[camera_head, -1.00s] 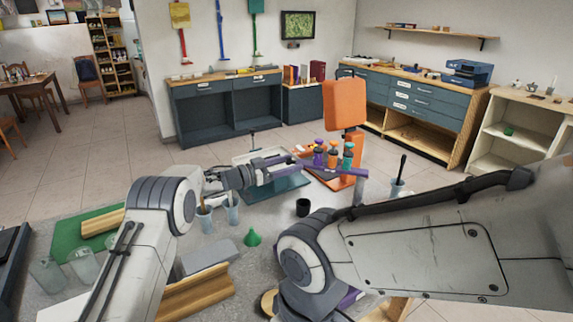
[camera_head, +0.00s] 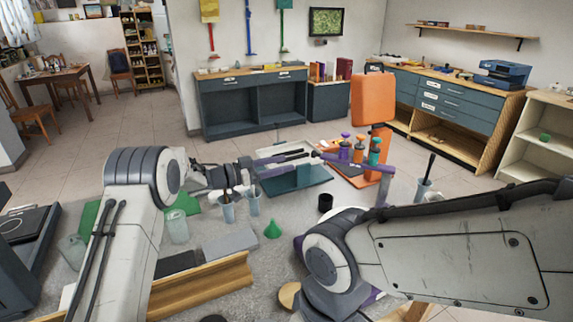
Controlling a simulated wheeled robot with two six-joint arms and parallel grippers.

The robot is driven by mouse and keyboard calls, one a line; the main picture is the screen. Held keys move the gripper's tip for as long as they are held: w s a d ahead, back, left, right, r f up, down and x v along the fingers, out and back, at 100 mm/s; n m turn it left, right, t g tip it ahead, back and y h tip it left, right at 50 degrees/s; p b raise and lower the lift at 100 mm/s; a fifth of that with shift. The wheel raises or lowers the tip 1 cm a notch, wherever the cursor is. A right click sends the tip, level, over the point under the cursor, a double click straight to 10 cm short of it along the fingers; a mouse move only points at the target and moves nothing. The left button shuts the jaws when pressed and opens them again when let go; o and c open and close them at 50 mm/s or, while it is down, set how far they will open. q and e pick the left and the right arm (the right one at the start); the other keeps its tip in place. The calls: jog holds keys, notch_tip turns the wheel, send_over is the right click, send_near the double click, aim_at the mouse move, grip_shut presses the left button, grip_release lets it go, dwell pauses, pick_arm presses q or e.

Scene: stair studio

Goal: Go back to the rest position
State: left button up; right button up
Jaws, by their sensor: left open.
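My left arm comes in from the left, and my left gripper (camera_head: 299,158) reaches across the far part of the grey worktop. Its fingers are apart and nothing shows between them. It is over or in front of a teal tray (camera_head: 300,186); I cannot tell the exact height. My right arm (camera_head: 455,262) crosses the lower right, bent at a large round joint. Its gripper does not show clearly; the far part of the arm is hidden behind that joint.
Near the left wrist stand two cups with tools (camera_head: 227,212).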

pick_arm(q)
jog(key=s+d+r+n+t+y+p, duration=0.2)
jog(key=d+r+n+t+y, duration=0.25)
jog(key=r+y, duration=0.35)
jog(key=s+a+f+g+y, duration=0.2)
jog(key=s+a+g, duration=0.1)
jog(key=s, duration=1.2)
jog(key=s+a+f+n+g+y+p, duration=0.1)
jog(key=s+a+f+g+y, duration=0.2)
jog(key=s, duration=1.2)
jog(key=s+a+f+n+g+y+p, duration=0.1)
jog(key=s+a+f+g+y, duration=0.1)
jog(key=s, duration=1.2)
jog(key=a+f+g, duration=0.1)
jog(key=a+g, duration=0.1)
jog(key=g, duration=0.1)
jog(key=shift+s+a+y, duration=0.25)
jog(key=shift+s+y, duration=0.15)
